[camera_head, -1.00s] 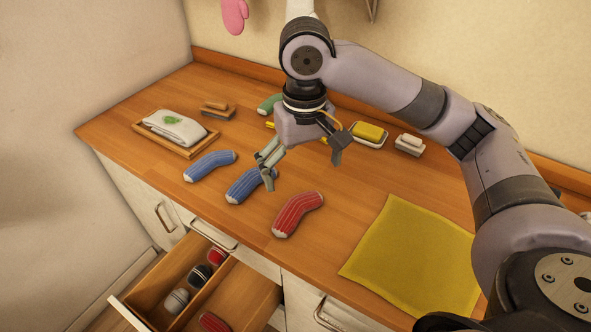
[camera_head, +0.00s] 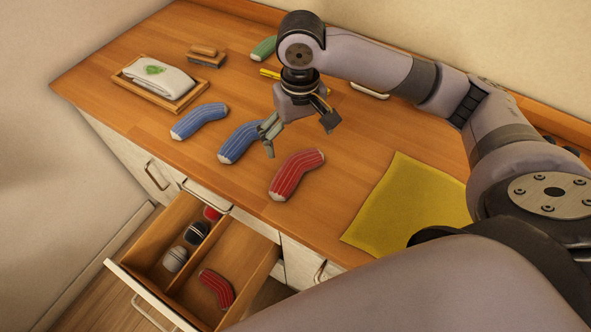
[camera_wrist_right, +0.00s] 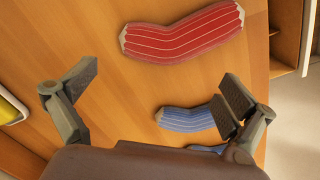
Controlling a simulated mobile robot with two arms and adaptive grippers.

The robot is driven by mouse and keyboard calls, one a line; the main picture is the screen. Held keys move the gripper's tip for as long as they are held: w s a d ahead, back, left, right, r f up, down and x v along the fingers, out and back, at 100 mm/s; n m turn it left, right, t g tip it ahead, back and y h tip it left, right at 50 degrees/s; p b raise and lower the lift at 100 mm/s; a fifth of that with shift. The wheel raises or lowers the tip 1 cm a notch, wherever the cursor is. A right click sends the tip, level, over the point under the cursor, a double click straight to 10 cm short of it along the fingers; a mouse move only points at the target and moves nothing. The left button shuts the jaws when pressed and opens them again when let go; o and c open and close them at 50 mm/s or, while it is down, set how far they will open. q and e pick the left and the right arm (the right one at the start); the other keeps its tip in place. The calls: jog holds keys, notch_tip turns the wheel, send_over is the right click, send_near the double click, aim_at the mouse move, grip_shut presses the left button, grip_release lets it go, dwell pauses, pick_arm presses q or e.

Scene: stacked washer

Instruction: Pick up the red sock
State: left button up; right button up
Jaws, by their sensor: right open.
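A red sock with pale stripes (camera_head: 297,174) lies on the wooden counter near its front edge. It also shows at the top of the right wrist view (camera_wrist_right: 183,33). My right gripper (camera_head: 300,136) is open and empty above the counter, just behind the red sock and apart from it. A second red striped sock (camera_head: 216,288) lies in the open drawer. My left gripper is not in view.
Two blue socks (camera_head: 199,121) (camera_head: 240,142) lie left of the red sock. A yellow cloth (camera_head: 408,208) lies to the right. A tray with a folded towel (camera_head: 158,77) is at the back left. The open drawer (camera_head: 237,258) holds rolled socks (camera_head: 175,259).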

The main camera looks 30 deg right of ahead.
aim_at(298, 155)
jog(key=shift+f, duration=0.55)
notch_tip(298, 155, down, 5)
jog(key=shift+r, duration=0.2)
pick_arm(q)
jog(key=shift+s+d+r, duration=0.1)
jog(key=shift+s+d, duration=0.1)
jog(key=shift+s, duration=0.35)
pick_arm(e)
jog(key=shift+w, duration=0.1)
jog(key=shift+c, duration=0.6)
jog(key=c, duration=0.4)
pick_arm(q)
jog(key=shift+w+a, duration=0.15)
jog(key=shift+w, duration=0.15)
pick_arm(e)
jog(key=c, duration=0.6)
